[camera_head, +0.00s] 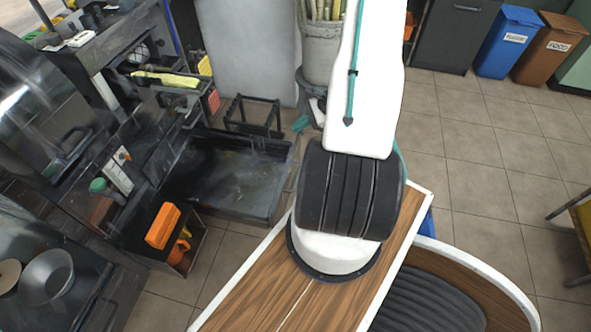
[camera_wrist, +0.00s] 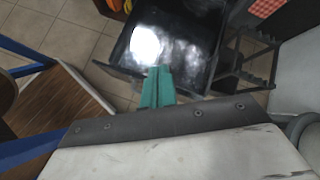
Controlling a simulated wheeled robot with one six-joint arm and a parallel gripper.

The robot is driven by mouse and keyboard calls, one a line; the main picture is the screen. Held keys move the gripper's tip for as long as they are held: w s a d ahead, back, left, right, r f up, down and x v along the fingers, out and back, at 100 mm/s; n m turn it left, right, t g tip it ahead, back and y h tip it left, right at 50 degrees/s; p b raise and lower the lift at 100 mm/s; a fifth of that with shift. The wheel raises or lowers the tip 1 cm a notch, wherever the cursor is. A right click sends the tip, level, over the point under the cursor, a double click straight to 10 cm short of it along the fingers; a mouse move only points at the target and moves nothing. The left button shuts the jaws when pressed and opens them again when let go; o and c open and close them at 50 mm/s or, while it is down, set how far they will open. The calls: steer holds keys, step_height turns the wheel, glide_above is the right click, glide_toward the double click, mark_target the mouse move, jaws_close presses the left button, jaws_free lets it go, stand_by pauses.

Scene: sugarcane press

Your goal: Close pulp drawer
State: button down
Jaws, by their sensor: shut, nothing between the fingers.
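The pulp drawer (camera_head: 232,178) is a dark, shallow tray low at the foot of the press, pulled out to the right in the head view. Its inside looks empty, with wet shine. In the wrist view the drawer (camera_wrist: 172,38) lies ahead, its front wall (camera_wrist: 122,72) on the near side. My gripper (camera_wrist: 158,72) has teal fingers, shut and empty, pointing at that front wall. I cannot tell whether they touch it. In the head view a teal tip of my gripper (camera_head: 301,123) shows beside the drawer's right edge; my arm hides the rest.
The dark press (camera_head: 110,130) stands at the left. A black rack (camera_head: 253,117) stands just behind the drawer. An orange item (camera_head: 162,226) sits in a box in front of it. A cane bin (camera_head: 321,50) and blue bin (camera_head: 507,42) are farther back.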

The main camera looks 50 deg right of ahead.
steer(key=s+d+f+m+t+h, duration=0.1)
steer(key=s+f+m, duration=0.2)
steer(key=s+f, duration=0.35)
steer(key=s+d+f+m+h, duration=0.1)
steer(key=s+f+m, duration=0.25)
steer(key=f, duration=0.55)
glide_toward(289, 172)
step_height(289, 172, down, 3)
steer(key=w+a, duration=0.2)
steer(key=shift+w+a+f, duration=0.1)
steer(key=shift+w+f, duration=0.15)
steer(key=shift+f, duration=0.05)
steer(key=shift+w+a, duration=0.1)
steer(key=shift+w, duration=0.3)
steer(key=shift+w, duration=0.1)
